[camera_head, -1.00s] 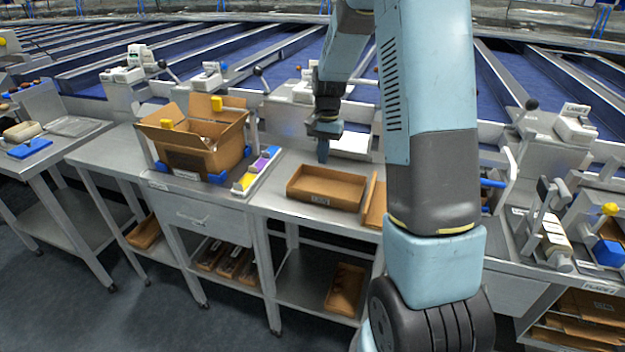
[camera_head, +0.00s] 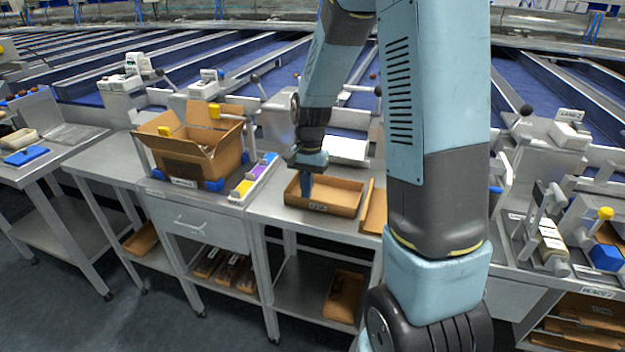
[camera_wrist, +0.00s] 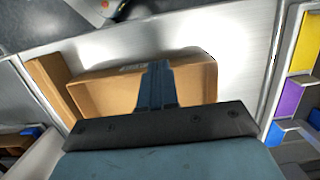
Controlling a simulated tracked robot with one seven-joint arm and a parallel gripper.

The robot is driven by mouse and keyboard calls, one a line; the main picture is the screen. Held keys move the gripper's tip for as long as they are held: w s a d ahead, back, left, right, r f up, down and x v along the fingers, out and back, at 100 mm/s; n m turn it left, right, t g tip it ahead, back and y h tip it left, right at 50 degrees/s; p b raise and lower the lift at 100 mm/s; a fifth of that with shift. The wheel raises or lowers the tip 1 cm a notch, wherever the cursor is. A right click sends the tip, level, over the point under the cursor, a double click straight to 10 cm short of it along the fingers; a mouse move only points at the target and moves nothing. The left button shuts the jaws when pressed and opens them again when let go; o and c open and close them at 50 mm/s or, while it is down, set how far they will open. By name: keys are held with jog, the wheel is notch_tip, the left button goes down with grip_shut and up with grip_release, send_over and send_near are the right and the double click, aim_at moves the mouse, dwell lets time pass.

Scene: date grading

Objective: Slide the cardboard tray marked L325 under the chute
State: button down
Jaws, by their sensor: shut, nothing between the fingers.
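A shallow brown cardboard tray (camera_head: 345,209) sits on the steel bench, with a small label on its front wall. The label is too small to read surely. It also shows in the wrist view (camera_wrist: 103,95), behind my fingers. My gripper (camera_head: 306,196) is shut and empty, pointing down over the left part of the tray. In the wrist view its fingertips (camera_wrist: 157,65) overlap the tray's inside, close to the labelled wall; I cannot tell whether they touch it. A pale sloping plate (camera_head: 347,150) stands behind the tray; I cannot tell if it is the chute.
An open cardboard box (camera_head: 207,160) stands left of the tray, with a yellow, purple and blue strip (camera_head: 254,178) between them. A brown cardboard piece (camera_head: 374,210) stands close at the tray's right. Bare bench lies in front of the tray. Another tray (camera_head: 343,296) lies on the lower shelf.

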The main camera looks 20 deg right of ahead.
jog(key=shift+f, duration=0.35)
jog(key=shift+s+f, duration=0.1)
jog(key=shift+f, duration=0.1)
